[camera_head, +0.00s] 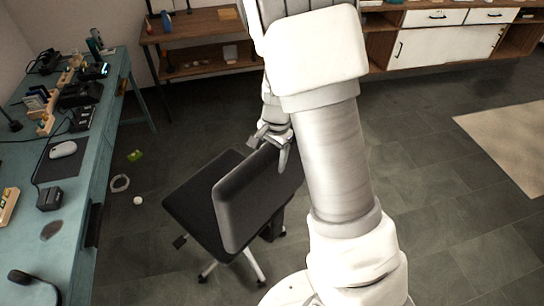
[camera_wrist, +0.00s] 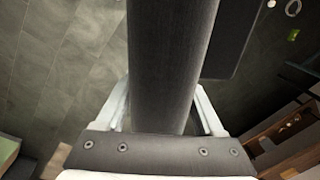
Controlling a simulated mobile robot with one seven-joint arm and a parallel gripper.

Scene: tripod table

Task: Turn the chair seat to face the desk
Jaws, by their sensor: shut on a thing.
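The dark office chair stands on the floor in the middle of the head view, its black seat (camera_head: 190,205) extending left from the backrest (camera_head: 245,200). The front of the seat points left, roughly towards the teal desk (camera_head: 68,215) along the left side, with a strip of floor between. My gripper (camera_head: 272,143) is at the upper far corner of the backrest. In the wrist view the backrest (camera_wrist: 170,65) runs between the two fingers of my gripper (camera_wrist: 165,112), which is shut on it. My arm hides part of the chair's right side and base.
Small items lie on the floor between desk and chair: a green piece (camera_head: 135,156), a ring (camera_head: 120,183) and a white ball (camera_head: 138,200). A wooden shelf table (camera_head: 195,25) and white cabinet (camera_head: 450,45) stand behind. A beige rug (camera_head: 510,145) lies right; floor around it is clear.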

